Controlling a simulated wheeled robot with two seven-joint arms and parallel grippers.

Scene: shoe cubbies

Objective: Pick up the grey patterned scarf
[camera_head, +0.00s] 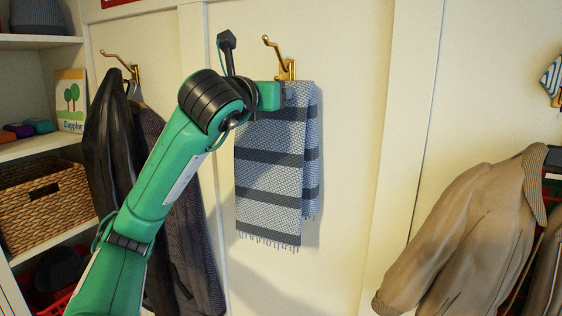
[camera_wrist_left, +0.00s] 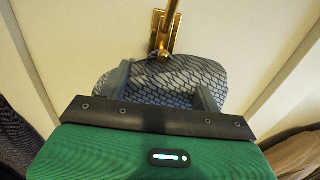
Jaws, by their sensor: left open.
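The grey patterned scarf (camera_head: 269,185) hangs from a brass hook (camera_head: 286,66) on the cream wall panel, with dark bands and a fringed lower edge. My left gripper (camera_head: 287,93) is at the top of the scarf, just below the hook. In the left wrist view the open left gripper (camera_wrist_left: 163,90) has its two fingers apart, with the scarf (camera_wrist_left: 165,70) in front of and between them. I cannot tell whether the fingers touch the cloth. The upper left part of the scarf is hidden behind my arm in the head view. My right gripper is not in view.
A dark coat (camera_head: 112,145) hangs on another hook (camera_head: 125,66) at the left, partly behind my arm. Shelves with a wicker basket (camera_head: 45,208) stand at the far left. A tan jacket (camera_head: 470,235) hangs at the right. The wall panel right of the scarf is bare.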

